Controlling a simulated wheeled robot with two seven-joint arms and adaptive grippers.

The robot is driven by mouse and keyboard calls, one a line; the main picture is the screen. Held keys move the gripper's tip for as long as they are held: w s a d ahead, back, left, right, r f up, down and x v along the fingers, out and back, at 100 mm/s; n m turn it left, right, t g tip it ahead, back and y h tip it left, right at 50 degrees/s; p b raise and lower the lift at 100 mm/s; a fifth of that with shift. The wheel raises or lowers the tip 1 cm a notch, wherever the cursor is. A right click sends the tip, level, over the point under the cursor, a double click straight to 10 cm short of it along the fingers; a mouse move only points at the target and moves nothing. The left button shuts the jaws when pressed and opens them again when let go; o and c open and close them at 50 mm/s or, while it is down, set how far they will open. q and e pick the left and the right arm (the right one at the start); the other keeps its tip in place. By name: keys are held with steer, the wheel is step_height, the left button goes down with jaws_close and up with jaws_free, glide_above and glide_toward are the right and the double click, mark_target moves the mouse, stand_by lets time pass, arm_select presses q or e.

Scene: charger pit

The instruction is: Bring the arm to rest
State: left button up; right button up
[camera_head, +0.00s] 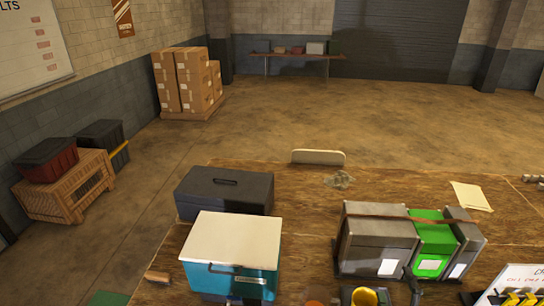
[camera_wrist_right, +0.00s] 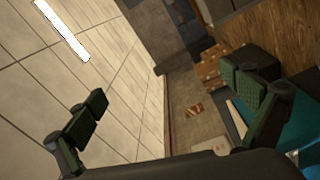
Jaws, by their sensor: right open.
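My right gripper (camera_wrist_right: 172,108) shows in the right wrist view, its two dark green padded fingers wide apart with nothing between them. Behind the fingers are the pale panelled ceiling, the wall and, at the right, part of a teal box. In the head view I cannot clearly make out the right gripper. My left gripper is in neither view. In the head view a green unit (camera_head: 431,238) stands between grey metal units (camera_head: 378,240) on the wooden table (camera_head: 310,215).
A teal box with a white lid (camera_head: 232,240) and a dark case (camera_head: 224,190) stand on the table's left part. A paper sheet (camera_head: 471,196) lies at the right. A yellow-and-dark item (camera_head: 366,297) is at the front edge. Stacked cartons (camera_head: 187,82) stand on the floor beyond.

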steer(key=s+d+f+m+g+h, duration=0.2)
steer(key=s+d+f+m+g, duration=0.25)
steer(key=f, duration=0.25)
steer(key=s+d+f+m+g+h, duration=0.2)
steer(key=s+d+f+m+g, duration=0.1)
steer(key=s+f+m, duration=0.3)
steer(key=s+a+f+m+g+y, duration=0.2)
steer(key=s+a+f+g, duration=0.2)
steer(key=s+f, duration=0.3)
steer(key=s+a+f+m+g+y, duration=0.2)
steer(key=s+a+f+g, duration=0.15)
steer(key=s+f, duration=0.35)
step_height(320, 180, down, 35)
steer(key=s+a+n+g+b, duration=0.1)
steer(key=s+a+b, duration=0.15)
steer(key=b, duration=0.25)
steer(key=s+f+g+y+b, duration=0.1)
steer(key=s+f+b, duration=0.2)
steer(key=s+f, duration=1.5)
step_height(320, 180, down, 2)
steer(key=shift+s+f+n, duration=0.2)
steer(key=shift+n, duration=0.15)
